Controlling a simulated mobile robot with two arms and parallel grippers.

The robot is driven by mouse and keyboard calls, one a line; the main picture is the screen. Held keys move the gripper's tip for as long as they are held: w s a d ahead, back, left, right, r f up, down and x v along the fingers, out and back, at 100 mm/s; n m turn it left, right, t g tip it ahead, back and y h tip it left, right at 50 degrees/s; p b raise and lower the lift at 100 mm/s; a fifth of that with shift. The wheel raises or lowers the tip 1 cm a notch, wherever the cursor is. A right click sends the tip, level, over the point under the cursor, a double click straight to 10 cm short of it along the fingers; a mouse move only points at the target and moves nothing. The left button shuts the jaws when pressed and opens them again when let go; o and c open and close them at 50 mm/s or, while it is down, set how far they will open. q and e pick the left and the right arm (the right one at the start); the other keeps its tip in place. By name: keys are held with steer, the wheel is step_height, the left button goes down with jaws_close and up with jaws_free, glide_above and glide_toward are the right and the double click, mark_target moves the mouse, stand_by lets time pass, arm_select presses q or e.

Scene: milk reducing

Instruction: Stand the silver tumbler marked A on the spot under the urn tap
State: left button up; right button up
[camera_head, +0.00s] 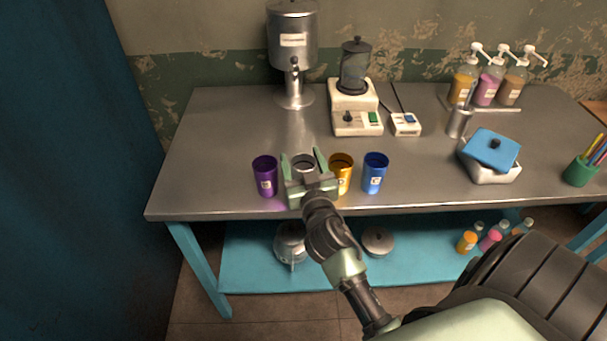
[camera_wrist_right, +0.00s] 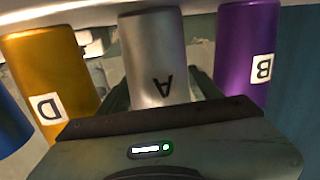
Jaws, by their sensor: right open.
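The silver tumbler marked A (camera_wrist_right: 152,50) stands upright in the row of tumblers near the table's front edge. In the head view its rim (camera_head: 303,161) shows between the fingers of my right gripper (camera_head: 304,160), which hides most of its body. My right gripper is open, with a finger on either side of the tumbler. Whether the fingers touch it I cannot tell. The urn (camera_head: 293,40) stands at the back of the table, its tap (camera_head: 294,64) facing front. The base under the tap (camera_head: 294,98) looks empty. My left gripper is not in view.
A purple tumbler B (camera_head: 265,176) stands left of the gripper; an orange tumbler D (camera_head: 342,172) and a blue one (camera_head: 375,172) stand right. A blender (camera_head: 355,85) stands right of the urn. The tabletop (camera_head: 225,125) between row and urn is clear.

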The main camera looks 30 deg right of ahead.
steer(key=c, duration=1.3)
steer(key=shift+r, duration=0.1)
step_height(320, 180, up, 20)
steer(key=p, duration=0.3)
steer(key=s+a+f+n+t+y, duration=0.1)
steer(key=s+a+f+n+y, duration=0.15)
steer(key=s+a+f, duration=0.35)
steer(key=s+a+f+n+y, duration=0.25)
steer(key=a+f+y, duration=0.2)
steer(key=a, duration=0.35)
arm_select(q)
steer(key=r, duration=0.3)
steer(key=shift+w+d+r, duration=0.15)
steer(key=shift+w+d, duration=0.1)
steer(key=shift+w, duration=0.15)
arm_select(e)
steer(key=shift+m+h, duration=0.3)
steer(key=shift+m, duration=0.1)
steer(key=s+f, duration=0.1)
steer(key=s, duration=0.2)
steer(key=s+f, duration=0.1)
steer(key=s, duration=0.2)
steer(key=s+f, duration=0.1)
steer(key=s, duration=0.1)
steer(key=shift+s+a+f, duration=0.15)
steer(key=shift+s+f, duration=0.15)
steer(key=shift+s, duration=0.1)
